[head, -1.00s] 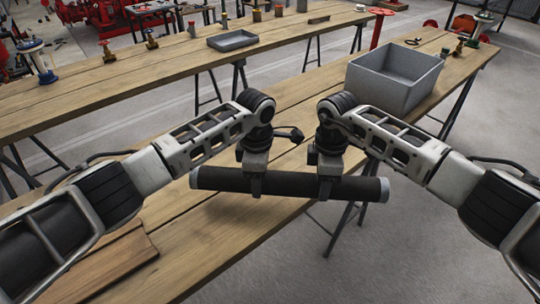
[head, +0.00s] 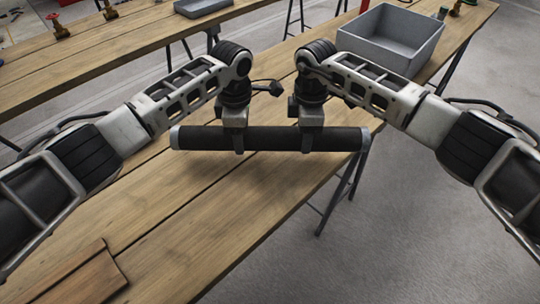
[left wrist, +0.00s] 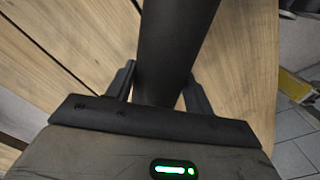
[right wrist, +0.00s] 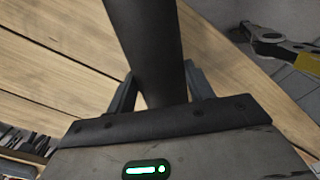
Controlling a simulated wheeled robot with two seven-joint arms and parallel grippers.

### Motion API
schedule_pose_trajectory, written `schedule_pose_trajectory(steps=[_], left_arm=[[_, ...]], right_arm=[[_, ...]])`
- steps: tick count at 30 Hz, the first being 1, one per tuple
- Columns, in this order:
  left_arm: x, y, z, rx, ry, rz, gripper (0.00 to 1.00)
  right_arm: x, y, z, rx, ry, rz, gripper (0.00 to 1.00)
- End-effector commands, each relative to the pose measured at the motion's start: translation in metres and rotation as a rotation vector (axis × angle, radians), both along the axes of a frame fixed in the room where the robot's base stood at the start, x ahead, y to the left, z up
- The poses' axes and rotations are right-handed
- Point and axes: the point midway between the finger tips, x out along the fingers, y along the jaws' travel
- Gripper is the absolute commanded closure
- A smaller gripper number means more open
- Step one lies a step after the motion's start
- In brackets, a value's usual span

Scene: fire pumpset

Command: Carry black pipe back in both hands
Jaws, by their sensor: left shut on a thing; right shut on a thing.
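The black pipe (head: 270,139) with light grey end rims lies nearly level across the middle of the head view, held above the wooden table (head: 200,220). My left gripper (head: 239,146) is shut on it left of its middle. My right gripper (head: 307,146) is shut on it right of its middle. The pipe also shows between the fingers in the left wrist view (left wrist: 172,50) and in the right wrist view (right wrist: 150,50). The fingertips are partly hidden by the pipe in both wrist views.
A grey open bin (head: 390,40) stands at the table's far right end. A brown board (head: 75,280) lies at the near left. A second wooden table (head: 110,45) behind carries a grey tray (head: 200,7) and valves (head: 60,24). The table below the pipe is clear.

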Motion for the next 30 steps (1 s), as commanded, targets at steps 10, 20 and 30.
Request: schedule_pose_trajectory(steps=[10,20,30], left_arm=[[0.001,-0.001,-0.008,-0.003,-0.003,-0.002,1.0],[0.001,-0.001,-0.028,-0.003,-0.004,-0.002,1.0],[0.001,-0.001,-0.049,-0.003,-0.004,-0.002,1.0]], right_arm=[[0.002,0.001,-0.008,0.004,-0.006,0.0,1.0],[0.002,0.001,-0.028,0.004,-0.006,0.0,1.0],[0.002,0.001,-0.049,0.004,-0.006,0.0,1.0]])
